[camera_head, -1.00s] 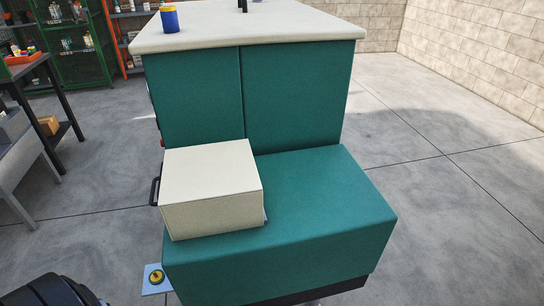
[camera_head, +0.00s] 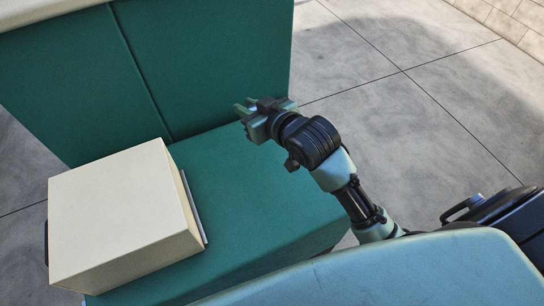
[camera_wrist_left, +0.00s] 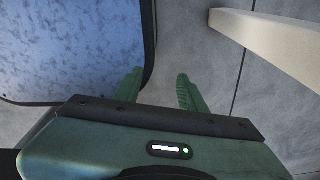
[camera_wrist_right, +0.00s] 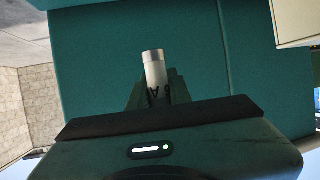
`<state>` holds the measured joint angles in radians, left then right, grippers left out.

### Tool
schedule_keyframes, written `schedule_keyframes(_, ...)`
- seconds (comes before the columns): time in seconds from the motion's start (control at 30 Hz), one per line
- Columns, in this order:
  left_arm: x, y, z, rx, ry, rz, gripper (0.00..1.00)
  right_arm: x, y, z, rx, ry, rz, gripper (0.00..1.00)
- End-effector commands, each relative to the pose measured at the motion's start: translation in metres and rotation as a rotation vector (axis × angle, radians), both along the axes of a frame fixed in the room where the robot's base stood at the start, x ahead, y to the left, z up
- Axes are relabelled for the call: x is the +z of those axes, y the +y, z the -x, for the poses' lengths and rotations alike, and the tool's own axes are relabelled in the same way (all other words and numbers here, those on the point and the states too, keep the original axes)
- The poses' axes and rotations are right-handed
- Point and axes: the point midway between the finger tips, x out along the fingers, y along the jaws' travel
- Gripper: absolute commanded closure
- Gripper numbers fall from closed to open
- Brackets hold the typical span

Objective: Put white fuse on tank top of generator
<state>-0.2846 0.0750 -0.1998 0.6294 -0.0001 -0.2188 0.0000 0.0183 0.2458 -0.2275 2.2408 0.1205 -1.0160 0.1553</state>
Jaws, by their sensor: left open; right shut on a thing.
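The white fuse (camera_wrist_right: 154,70) is a short white cylinder with a grey end. It sticks out between the fingers of my right gripper (camera_wrist_right: 157,92), which is shut on it. In the head view my right gripper (camera_head: 242,112) is over the far right part of the generator's lower teal ledge (camera_head: 255,185), by the taller teal body (camera_head: 215,60). I cannot make out the fuse there. The generator's pale top slab (camera_head: 45,9) shows only as an edge at upper left. My left gripper (camera_wrist_left: 157,80) is open and empty, seen only in the left wrist view.
A cream box (camera_head: 120,215) sits on the left of the ledge. Open concrete floor (camera_head: 400,110) lies to the right. In the left wrist view, a mottled blue panel (camera_wrist_left: 65,45) is on the left and a cream edge (camera_wrist_left: 275,35) at upper right.

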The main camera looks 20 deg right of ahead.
Motion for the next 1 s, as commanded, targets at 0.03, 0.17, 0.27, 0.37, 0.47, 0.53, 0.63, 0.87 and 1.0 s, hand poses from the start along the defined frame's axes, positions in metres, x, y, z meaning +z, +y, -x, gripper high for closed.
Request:
schedule_keyframes(0.03,0.006,0.000,0.001,0.000,0.002,0.000,0.59,0.015,-0.003,-0.016,0.019,-0.007,0.009,1.00)
schedule_keyframes(0.17,0.010,0.001,0.007,-0.001,0.010,-0.001,0.59,0.036,-0.012,-0.044,0.046,-0.005,0.005,1.00)
schedule_keyframes(0.27,0.012,0.003,0.018,-0.001,0.025,-0.004,0.59,0.046,-0.018,-0.056,0.052,-0.002,0.002,1.00)
schedule_keyframes(0.37,0.011,0.006,0.027,-0.001,0.039,-0.009,0.59,0.045,-0.021,-0.061,0.054,0.003,-0.003,1.00)
schedule_keyframes(0.47,0.010,0.008,0.031,-0.002,0.045,-0.011,0.59,0.028,-0.021,-0.062,0.055,0.007,-0.004,1.00)
schedule_keyframes(0.53,0.009,0.008,0.031,-0.002,0.044,-0.011,0.59,0.009,-0.021,-0.061,0.054,0.008,-0.004,1.00)
schedule_keyframes(0.63,0.009,0.008,0.027,-0.002,0.039,-0.011,0.59,-0.019,-0.021,-0.060,0.054,0.008,-0.004,1.00)
schedule_keyframes(0.87,0.009,0.006,0.013,-0.002,0.018,-0.008,0.59,-0.077,-0.021,-0.060,0.054,0.005,-0.004,1.00)
schedule_keyframes(1.0,0.008,0.006,0.012,-0.002,0.017,-0.008,0.59,-0.099,-0.021,-0.061,0.054,0.001,-0.002,1.00)
